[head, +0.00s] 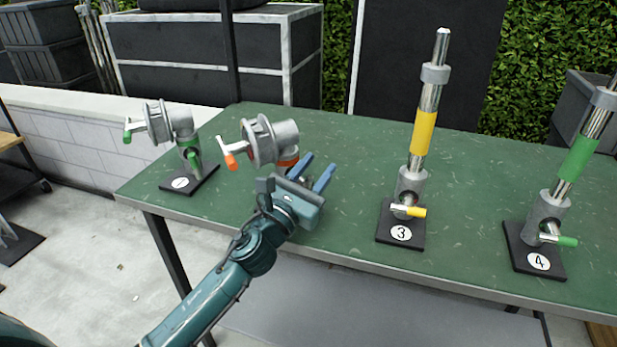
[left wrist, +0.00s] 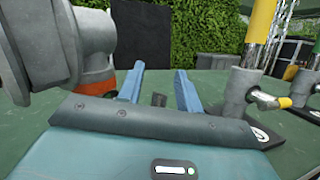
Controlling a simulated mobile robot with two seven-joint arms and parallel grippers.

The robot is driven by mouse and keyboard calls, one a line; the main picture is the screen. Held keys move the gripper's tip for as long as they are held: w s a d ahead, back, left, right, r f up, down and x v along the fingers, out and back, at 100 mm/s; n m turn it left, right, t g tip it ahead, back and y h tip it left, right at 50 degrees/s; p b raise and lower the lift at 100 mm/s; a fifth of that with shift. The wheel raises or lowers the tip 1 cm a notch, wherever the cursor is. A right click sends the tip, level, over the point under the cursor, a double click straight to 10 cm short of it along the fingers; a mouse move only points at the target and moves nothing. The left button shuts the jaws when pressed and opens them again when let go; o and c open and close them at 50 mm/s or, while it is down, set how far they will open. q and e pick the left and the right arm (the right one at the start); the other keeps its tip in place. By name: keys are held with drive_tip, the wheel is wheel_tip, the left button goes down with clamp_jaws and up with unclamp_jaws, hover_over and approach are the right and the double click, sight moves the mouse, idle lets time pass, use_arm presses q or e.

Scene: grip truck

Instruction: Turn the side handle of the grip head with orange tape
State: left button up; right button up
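The grip head with orange tape (head: 265,142) stands on the green table, second from the left. Its side handle (head: 231,157) has an orange tip and sticks out to the left. My left gripper (head: 316,173) is open and empty, just right of and in front of this head, with its two blue fingers pointing away from me. In the left wrist view the grey head (left wrist: 60,50) with its orange tape (left wrist: 95,84) fills the left side, beside the open fingers (left wrist: 156,85). The handle is hidden there. The head's base is hidden behind my gripper. My right gripper is not in view.
A green-taped grip head (head: 178,125) stands at the table's (head: 345,150) left end. A yellow-taped post (head: 423,130) on base 3 and a green-taped post (head: 577,155) on base 4 stand to the right. Bare tabletop lies between my gripper and base 3.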

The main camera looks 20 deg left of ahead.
use_arm(q)
drive_tip(key=b+v, duration=0.3)
drive_tip(key=v, duration=1)
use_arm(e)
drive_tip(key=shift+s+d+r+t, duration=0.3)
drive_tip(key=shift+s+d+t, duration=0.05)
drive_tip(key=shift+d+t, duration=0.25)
